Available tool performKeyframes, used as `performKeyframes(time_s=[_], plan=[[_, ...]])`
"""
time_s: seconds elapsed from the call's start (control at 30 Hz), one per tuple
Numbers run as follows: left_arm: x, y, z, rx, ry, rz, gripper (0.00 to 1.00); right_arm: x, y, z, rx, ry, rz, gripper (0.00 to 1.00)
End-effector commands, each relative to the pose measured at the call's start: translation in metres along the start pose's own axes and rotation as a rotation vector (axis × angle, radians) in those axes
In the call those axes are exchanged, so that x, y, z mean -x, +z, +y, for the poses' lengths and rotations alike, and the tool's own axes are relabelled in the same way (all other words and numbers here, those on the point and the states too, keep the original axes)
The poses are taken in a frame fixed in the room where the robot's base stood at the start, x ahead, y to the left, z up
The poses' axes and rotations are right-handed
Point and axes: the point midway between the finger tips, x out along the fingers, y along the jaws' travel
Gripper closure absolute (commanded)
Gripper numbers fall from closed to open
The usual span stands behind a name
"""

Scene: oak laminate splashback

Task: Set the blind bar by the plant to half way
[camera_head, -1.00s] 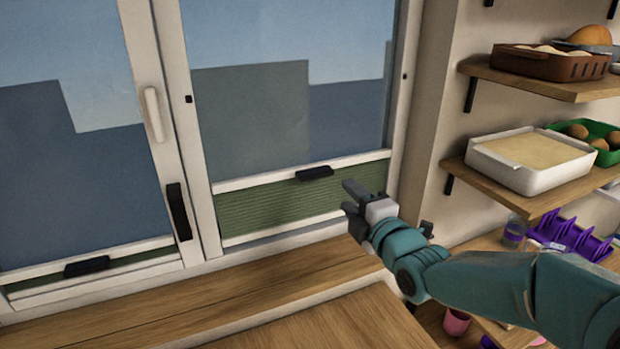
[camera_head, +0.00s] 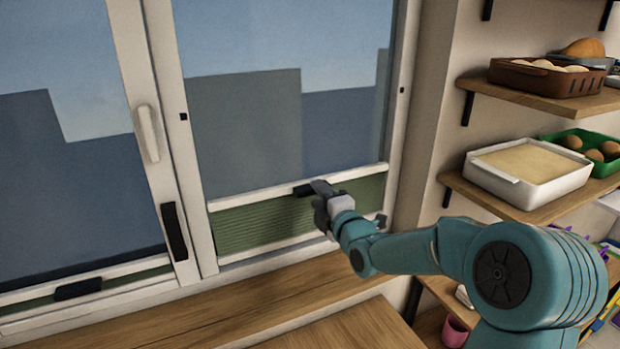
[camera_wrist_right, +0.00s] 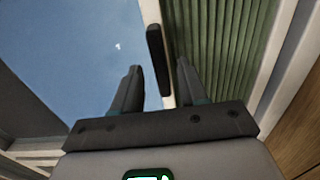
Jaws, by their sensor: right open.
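On the right window, a white blind bar (camera_head: 255,197) with a black handle (camera_head: 303,190) sits low, above a short stretch of green pleated blind (camera_head: 260,222). The left window has another bar (camera_head: 125,281) with a black handle (camera_head: 78,289), near its bottom. No plant is in view. My right gripper (camera_head: 318,190) is at the right window's handle, partly covering it. In the wrist view this handle (camera_wrist_right: 157,50) stands just ahead of the gap between my open fingers (camera_wrist_right: 159,68); contact cannot be told. My left gripper is not in view.
A wooden sill (camera_head: 190,316) runs below the windows. A white window handle (camera_head: 147,133) and a black grip (camera_head: 174,231) are on the frame to the left. Shelves with a brown basket (camera_head: 545,76) and a white tray (camera_head: 530,172) are at the right.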

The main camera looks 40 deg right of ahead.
Motion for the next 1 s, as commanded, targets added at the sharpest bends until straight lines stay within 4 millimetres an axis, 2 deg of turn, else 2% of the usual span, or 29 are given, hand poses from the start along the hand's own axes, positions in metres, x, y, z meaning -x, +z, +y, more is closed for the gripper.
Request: performKeyframes(time_s=[0.03,0.1,0.3,0.67,0.7,0.8,1.0], plan=[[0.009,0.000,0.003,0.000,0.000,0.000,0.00,-0.012,-0.001,0.004,-0.001,-0.002,0.002,0.57],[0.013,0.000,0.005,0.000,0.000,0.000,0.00,-0.025,-0.001,0.003,-0.002,-0.002,0.001,0.57],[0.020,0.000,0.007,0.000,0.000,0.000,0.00,-0.050,0.000,0.001,-0.001,-0.001,0.000,0.57],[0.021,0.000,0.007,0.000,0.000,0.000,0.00,-0.055,0.000,-0.001,-0.001,-0.001,0.000,0.57],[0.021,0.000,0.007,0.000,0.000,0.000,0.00,-0.055,0.000,-0.001,-0.001,-0.001,0.000,0.70],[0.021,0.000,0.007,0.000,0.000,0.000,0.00,-0.055,0.000,-0.001,-0.001,0.000,0.000,1.00],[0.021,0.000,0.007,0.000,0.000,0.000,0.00,-0.055,0.000,0.001,-0.001,0.001,-0.001,1.00]])
